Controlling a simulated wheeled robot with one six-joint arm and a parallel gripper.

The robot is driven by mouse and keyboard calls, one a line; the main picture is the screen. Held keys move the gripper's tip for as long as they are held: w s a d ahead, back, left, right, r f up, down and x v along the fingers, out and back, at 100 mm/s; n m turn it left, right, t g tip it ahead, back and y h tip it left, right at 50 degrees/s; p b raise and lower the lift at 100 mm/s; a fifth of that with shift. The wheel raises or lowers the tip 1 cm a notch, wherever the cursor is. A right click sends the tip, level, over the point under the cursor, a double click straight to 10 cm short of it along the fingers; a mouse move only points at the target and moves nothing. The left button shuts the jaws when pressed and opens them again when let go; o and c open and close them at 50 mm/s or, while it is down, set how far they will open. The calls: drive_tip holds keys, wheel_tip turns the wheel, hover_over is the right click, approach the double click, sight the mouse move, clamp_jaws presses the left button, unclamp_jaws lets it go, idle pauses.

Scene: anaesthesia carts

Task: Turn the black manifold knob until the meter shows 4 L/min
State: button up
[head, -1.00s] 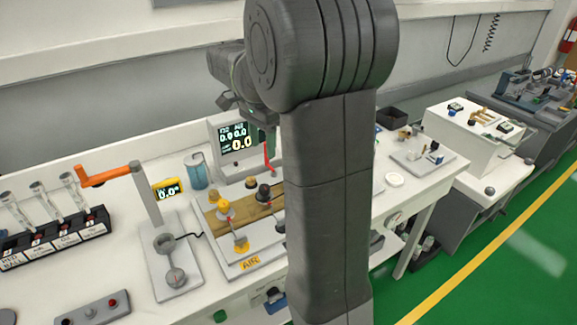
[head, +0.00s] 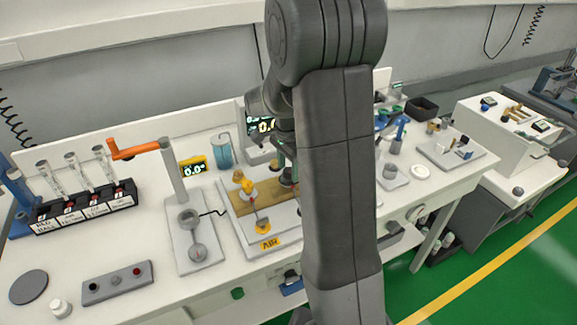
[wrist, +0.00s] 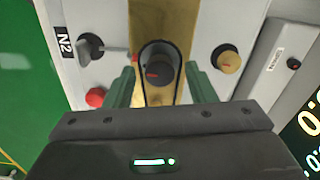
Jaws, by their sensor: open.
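The black manifold knob (wrist: 158,70) has a red pointer mark and sits on a wooden strip. In the wrist view it lies between the two green fingers of my gripper (wrist: 160,76). The fingers are open, one on each side, with gaps showing between them and the knob. In the head view my arm hides this knob. The meter screen (head: 262,127) is partly covered by my arm; a large digit starting with 0 shows. Part of a lit screen with zeros also shows in the wrist view (wrist: 312,130).
Beside the knob are a yellow knob (wrist: 229,62), a grey lever knob (wrist: 90,48) and a red button (wrist: 95,97).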

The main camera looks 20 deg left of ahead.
drive_tip(key=shift+c, duration=0.2)
drive_tip(key=c, duration=0.9)
drive_tip(key=shift+n, duration=0.3)
drive_tip(key=n, duration=1.3)
drive_tip(key=shift+p, duration=0.3)
drive_tip(key=n, duration=0.5)
drive_tip(key=shift+n, duration=0.3)
